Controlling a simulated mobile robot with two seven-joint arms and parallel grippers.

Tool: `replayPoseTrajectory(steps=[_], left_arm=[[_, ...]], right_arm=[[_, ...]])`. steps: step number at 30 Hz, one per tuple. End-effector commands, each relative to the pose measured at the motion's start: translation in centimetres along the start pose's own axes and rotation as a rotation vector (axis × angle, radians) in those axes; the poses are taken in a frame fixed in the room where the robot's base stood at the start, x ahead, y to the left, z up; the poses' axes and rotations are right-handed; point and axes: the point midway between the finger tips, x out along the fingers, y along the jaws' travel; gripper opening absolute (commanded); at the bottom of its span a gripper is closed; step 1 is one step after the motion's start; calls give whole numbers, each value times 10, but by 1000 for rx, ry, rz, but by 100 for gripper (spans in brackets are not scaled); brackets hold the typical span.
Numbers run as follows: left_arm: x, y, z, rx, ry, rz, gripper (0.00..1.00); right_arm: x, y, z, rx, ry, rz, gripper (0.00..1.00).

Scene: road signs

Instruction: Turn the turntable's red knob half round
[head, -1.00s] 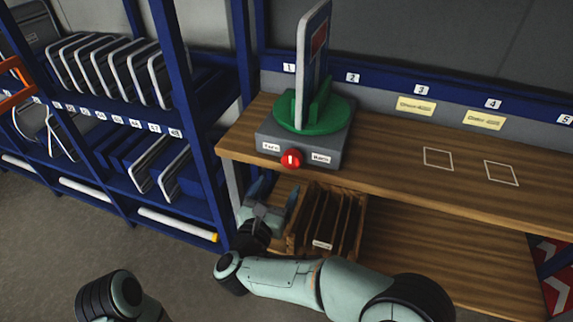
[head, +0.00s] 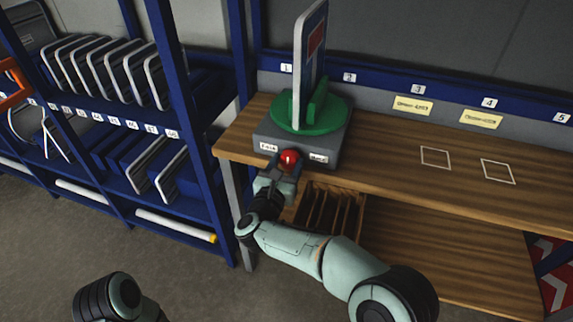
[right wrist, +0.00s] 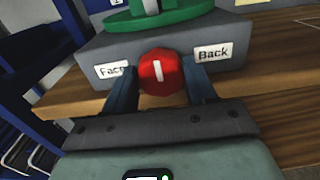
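The turntable (head: 268,140) is a grey box with a green disc on top, at the left end of the wooden bench. A sign (head: 308,70) stands upright, nearly edge-on, in the disc's green holder. The red knob (head: 289,160) is on the box's front, between a "Face" label and a "Back" label; its white mark is upright in the right wrist view (right wrist: 160,75). My right gripper (head: 284,170) is open at the knob, one finger on each side of it. Whether the fingers touch it is hard to see. My left gripper is out of view.
A blue rack (head: 190,110) with several signs stands left of the bench (head: 400,175). A wooden slotted crate (head: 335,210) sits below the bench top, close to my right arm.

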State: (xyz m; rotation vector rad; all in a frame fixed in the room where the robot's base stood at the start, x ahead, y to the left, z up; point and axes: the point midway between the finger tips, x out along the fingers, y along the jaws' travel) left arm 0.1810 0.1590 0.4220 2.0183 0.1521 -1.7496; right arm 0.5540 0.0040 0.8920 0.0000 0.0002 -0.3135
Motion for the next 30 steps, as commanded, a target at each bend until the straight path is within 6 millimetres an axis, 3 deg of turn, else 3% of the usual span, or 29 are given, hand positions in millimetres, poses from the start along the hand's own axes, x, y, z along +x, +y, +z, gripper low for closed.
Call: replayPoseTrajectory(steps=[14,30], left_arm=[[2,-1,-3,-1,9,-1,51],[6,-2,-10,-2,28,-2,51]], right_arm=[[0,0,0,-67,0,-1,25],[0,3,0,-517,0,-1,25]])
